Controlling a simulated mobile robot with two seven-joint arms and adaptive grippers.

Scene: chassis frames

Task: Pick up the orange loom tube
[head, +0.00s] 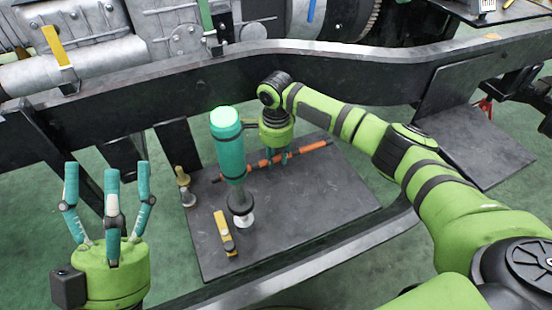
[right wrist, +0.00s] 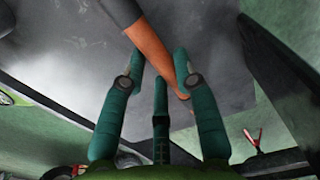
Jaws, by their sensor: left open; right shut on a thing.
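The orange loom tube (head: 310,147) has dark sections and lies across the dark grey board in the head view, running from behind the teal cylinder toward the right. My right gripper (head: 278,160) points down at it, with its teal fingers around its middle. In the right wrist view the tube (right wrist: 153,52) passes between the fingers of the right gripper (right wrist: 160,80), which is shut on it. Whether the tube is clear of the board is hard to tell. My left gripper (head: 108,175) is open, empty and pointing up at the lower left.
A teal cylinder (head: 229,150) with a glowing green top stands left of the right gripper. A yellow-topped piece (head: 222,228) and a small brass-and-grey fitting (head: 185,186) are on the dark board (head: 325,205). A dark chassis rail (head: 190,85) runs behind. The board's right side is clear.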

